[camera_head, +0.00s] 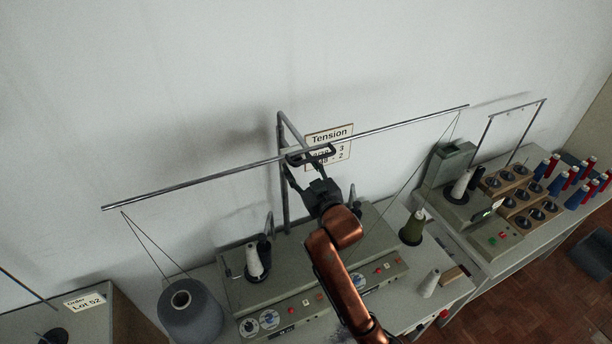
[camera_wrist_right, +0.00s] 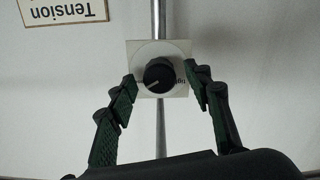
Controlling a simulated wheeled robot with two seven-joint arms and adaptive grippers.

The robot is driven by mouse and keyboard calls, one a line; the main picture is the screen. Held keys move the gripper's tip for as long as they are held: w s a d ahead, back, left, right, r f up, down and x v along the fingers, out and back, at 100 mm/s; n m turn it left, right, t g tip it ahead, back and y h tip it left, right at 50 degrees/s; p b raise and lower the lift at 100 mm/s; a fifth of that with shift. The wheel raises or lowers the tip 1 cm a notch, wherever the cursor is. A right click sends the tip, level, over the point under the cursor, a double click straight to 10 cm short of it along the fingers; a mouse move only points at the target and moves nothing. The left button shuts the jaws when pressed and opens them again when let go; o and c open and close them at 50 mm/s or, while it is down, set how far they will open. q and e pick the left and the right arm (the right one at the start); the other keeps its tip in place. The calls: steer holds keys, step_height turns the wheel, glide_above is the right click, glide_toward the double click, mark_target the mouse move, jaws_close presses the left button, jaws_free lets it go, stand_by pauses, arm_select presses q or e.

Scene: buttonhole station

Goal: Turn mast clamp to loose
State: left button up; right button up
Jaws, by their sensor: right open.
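The mast clamp shows in the right wrist view as a round black knob (camera_wrist_right: 159,75) on a square white plate (camera_wrist_right: 145,52). A light pointer line on the knob points to the lower left in that view. Part of a label reading "tigh" shows at the knob's right edge; other lettering is hidden. The plate sits on a thin grey mast (camera_wrist_right: 160,125). My right gripper (camera_wrist_right: 160,88) is open, its green-padded fingers on both sides of the knob and apart from it. In the head view my right gripper (camera_head: 311,155) is up by the mast (camera_head: 284,185) and the clamp cannot be made out.
A long horizontal rod (camera_head: 200,176) crosses the mast, with threads hanging from its ends. A "Tension" sign (camera_head: 329,134) is on the wall behind. Below is a grey machine (camera_head: 300,275) with thread cones. A large grey cone (camera_head: 190,315) stands at lower left.

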steer(key=v, duration=1.1)
steer(key=shift+s, duration=0.1)
